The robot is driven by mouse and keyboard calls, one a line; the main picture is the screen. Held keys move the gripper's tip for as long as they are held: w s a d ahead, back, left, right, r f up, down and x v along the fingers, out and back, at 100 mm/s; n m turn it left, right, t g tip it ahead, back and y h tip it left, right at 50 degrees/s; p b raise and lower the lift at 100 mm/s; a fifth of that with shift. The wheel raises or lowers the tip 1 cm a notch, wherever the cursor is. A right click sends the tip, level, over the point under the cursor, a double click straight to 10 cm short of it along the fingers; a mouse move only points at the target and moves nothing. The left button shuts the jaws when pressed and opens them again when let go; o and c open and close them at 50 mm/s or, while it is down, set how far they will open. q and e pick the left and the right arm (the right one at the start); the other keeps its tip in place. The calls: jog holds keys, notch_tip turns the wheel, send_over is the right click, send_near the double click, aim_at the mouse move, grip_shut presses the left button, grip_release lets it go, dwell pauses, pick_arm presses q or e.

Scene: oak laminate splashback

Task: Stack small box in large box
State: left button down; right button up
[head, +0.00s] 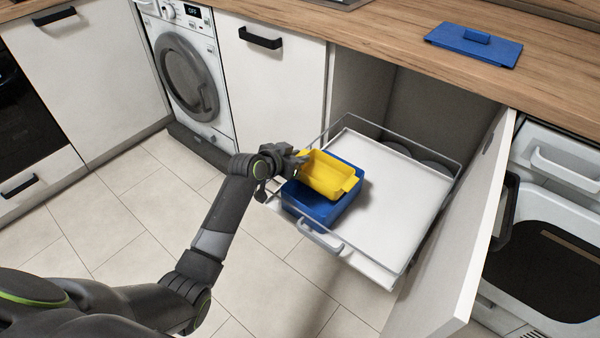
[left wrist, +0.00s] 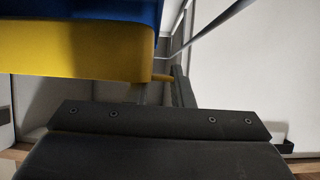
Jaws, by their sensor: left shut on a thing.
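The small yellow box (head: 328,174) is over the large blue box (head: 318,205) in the head view, slightly tilted. I cannot tell whether it touches the blue box. The blue box stands in the front left part of the pulled-out drawer. My left gripper (head: 301,158) is shut on the yellow box at its left end. In the left wrist view the yellow box (left wrist: 80,52) fills the upper left, with blue (left wrist: 90,10) along the top edge. The fingertips are mostly hidden in both views. My right gripper is not in view.
The wire-sided drawer (head: 400,205) is pulled out from the cabinet, with bare white floor right of the boxes. An open cabinet door (head: 455,235) stands right of it. A blue lid (head: 474,45) lies on the wooden counter (head: 390,42). Round items sit at the drawer's back.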

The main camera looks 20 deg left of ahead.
pick_arm(q)
notch_tip(320, 180, down, 4)
jog(key=shift+r+b, duration=0.1)
jog(key=shift+b, duration=0.45)
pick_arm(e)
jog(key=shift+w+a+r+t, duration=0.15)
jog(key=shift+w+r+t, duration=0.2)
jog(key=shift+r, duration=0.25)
pick_arm(q)
jog(key=c, duration=1.3)
grip_release()
